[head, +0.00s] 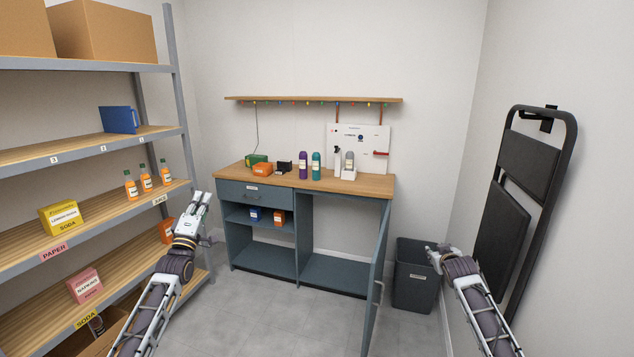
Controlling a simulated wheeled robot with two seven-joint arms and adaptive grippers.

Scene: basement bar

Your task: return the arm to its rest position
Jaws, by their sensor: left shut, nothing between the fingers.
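My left gripper (204,198) is shut and empty. Its arm comes up from the bottom left, and the gripper points up and away, in front of the shelf's right end and left of the cabinet in the picture. My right gripper (430,250) is at the right, where its arm comes in from the lower right. It overlaps the dark bin in the picture, and its fingers are too small to tell whether they are open. I see nothing held in it.
A shelf rack (82,147) with boxes and orange bottles stands close on the left. The blue-grey cabinet (238,188) has an open door (379,275) jutting forward. A dark bin (411,292) and a folded black ladder (515,200) are at the right. The middle floor is clear.

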